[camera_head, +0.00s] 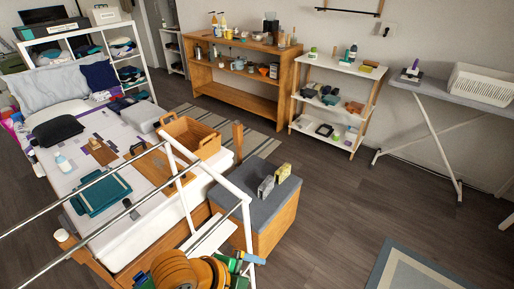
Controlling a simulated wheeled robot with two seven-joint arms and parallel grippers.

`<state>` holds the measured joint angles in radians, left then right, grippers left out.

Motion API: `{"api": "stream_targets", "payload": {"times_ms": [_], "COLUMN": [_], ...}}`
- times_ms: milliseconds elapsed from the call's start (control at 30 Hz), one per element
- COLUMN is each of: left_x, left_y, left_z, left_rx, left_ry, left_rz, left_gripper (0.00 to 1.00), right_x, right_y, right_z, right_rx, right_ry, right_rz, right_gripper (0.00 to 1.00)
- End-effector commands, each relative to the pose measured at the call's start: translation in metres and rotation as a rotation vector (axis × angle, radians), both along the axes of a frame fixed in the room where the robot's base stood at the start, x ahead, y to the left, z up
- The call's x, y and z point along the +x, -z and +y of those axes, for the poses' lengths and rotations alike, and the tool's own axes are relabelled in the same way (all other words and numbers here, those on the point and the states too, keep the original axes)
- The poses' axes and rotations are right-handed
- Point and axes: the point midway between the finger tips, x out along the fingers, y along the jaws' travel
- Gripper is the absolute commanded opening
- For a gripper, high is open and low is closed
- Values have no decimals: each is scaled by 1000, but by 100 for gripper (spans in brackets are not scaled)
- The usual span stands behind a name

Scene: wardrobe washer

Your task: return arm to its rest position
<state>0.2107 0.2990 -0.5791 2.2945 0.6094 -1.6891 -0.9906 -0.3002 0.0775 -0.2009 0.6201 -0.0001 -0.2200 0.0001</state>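Neither of my grippers shows in the head view, and I cannot make out any arm of mine. Whether either gripper holds something is hidden. A white metal rack (205,170) with long rails crosses the lower left, close to the camera. Below it, at the bottom edge, is a cluster of round brown items (175,270) with some teal and blue pieces; it is partly cut off and I cannot tell exactly what they are.
A bed (130,250) fills the left, bearing clothes, a wooden basket (190,137) and a teal folded item (101,194). A grey-topped wooden chest (257,225) stands beside it. Shelves and an ironing board (460,93) line the back.

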Motion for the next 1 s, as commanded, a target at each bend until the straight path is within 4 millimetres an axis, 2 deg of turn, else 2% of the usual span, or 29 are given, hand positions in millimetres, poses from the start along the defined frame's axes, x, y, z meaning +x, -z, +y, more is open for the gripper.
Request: {"api": "stream_targets", "payload": {"times_ms": [100, 200, 267, 400, 467, 600, 767, 867, 967, 1000], "left_x": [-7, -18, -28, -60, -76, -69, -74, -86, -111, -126], "left_y": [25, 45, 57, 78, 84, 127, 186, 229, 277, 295], "left_z": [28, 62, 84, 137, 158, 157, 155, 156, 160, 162], "left_rx": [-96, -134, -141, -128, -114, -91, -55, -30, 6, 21], "left_ry": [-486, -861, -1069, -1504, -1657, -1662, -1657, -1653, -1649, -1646], "left_rz": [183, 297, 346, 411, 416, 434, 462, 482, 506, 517], "left_gripper": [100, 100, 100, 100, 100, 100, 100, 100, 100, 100], "right_x": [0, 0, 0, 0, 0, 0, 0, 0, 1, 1], "right_y": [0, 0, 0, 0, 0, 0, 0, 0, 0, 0], "right_z": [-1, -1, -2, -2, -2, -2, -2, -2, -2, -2], "right_rx": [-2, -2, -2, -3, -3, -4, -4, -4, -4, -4], "right_ry": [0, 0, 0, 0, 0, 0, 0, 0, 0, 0], "right_rz": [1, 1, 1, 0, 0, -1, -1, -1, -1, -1], "right_gripper": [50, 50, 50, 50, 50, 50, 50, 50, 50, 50]}}
